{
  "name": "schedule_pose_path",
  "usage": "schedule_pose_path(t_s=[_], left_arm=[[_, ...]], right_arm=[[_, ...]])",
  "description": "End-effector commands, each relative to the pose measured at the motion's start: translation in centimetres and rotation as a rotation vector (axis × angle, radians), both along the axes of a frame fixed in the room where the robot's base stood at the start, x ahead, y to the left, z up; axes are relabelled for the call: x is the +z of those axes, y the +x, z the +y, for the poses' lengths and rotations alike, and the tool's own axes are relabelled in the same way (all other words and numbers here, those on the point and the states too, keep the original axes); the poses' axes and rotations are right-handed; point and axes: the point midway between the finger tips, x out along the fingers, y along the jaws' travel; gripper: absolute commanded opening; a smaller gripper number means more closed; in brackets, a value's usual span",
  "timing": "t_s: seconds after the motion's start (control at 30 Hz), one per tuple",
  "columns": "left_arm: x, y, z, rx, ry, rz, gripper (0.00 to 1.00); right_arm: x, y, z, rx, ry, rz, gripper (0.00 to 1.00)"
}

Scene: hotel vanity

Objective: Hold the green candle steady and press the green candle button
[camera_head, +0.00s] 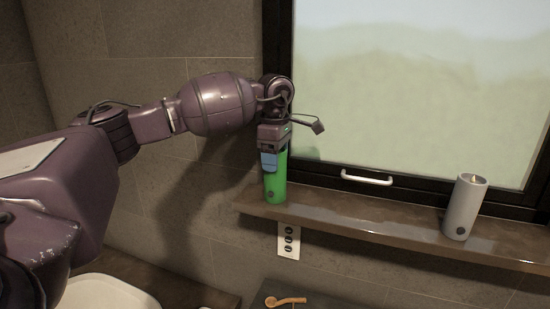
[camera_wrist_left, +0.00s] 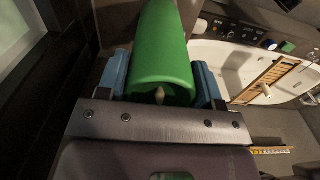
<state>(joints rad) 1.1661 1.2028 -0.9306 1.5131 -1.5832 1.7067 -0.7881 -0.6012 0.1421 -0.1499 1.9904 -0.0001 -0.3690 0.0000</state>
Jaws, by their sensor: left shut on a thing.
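The green candle (camera_head: 275,184) stands upright near the left end of the wall shelf, with a small dark round button (camera_head: 270,195) low on its front. My left gripper (camera_head: 272,160) reaches it from above and is shut on its upper part. In the left wrist view, the green candle (camera_wrist_left: 162,55) lies between the two blue finger pads (camera_wrist_left: 160,85), and its wick shows at the near end. The button is not visible in the wrist view. My right gripper is not in view.
A grey candle (camera_head: 465,207) with a dark button stands on the right part of the shelf (camera_head: 350,218). A window with a white handle (camera_head: 367,178) is behind the shelf. A wall socket (camera_head: 289,241) is below. The shelf between the candles is clear.

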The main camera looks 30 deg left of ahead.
Motion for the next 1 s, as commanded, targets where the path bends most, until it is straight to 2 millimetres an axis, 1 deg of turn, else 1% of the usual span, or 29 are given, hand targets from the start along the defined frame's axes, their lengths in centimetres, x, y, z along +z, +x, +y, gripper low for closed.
schedule_pose_path(t_s=[0.1,0.13,0.67,1.0], left_arm=[[0.06,0.01,0.0,0.0,0.0,-0.001,0.31],[0.06,0.01,0.0,0.0,0.0,-0.001,0.31],[0.07,0.01,0.0,0.0,0.0,-0.001,0.31],[0.06,0.01,0.0,0.0,0.0,-0.001,0.31]], right_arm=[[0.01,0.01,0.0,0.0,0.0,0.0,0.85],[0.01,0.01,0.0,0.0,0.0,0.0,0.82],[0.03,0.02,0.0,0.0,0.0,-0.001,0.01],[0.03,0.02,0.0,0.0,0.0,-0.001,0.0]])
